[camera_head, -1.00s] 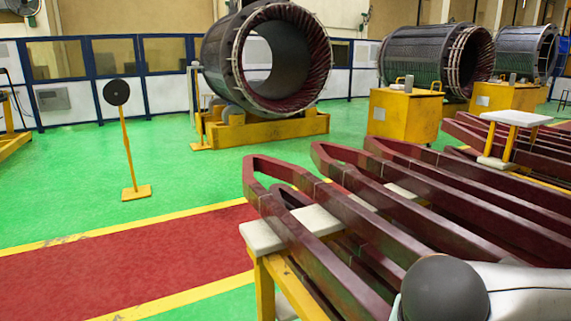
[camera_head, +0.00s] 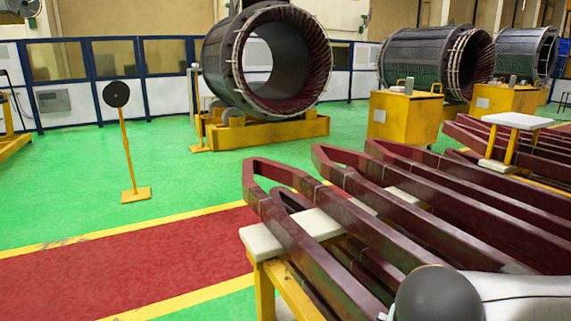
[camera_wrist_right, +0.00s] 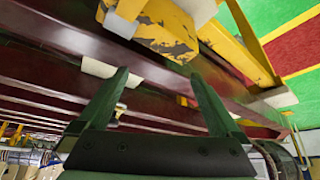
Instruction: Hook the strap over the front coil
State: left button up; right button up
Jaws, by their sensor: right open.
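The front coil (camera_head: 300,235) is a long dark red loop with a pointed nose at its left end. It lies on a rack with pale pads (camera_head: 318,223). My right arm covers its lower right part in the head view. In the right wrist view, dark red bars (camera_wrist_right: 150,97) of the coils run across the picture behind my right gripper (camera_wrist_right: 158,76). Its two green fingers are spread apart with nothing visible between them. I cannot tell whether they touch a bar. I cannot make out the strap in either view. My left gripper is not in view.
More red coils (camera_head: 470,205) lie side by side to the right. The yellow rack leg (camera_head: 264,290) stands at the front. A round black disc on a yellow stand (camera_head: 117,94), a large stator (camera_head: 225,60) and a yellow cabinet (camera_head: 404,117) stand farther back.

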jog(key=shift+r, duration=0.1)
notch_tip(320, 180, up, 7)
jog(key=p, duration=0.2)
dwell(0.6)
jog(key=shift+c, duration=0.4)
jog(key=c, duration=0.4)
jog(key=shift+a, duration=0.1)
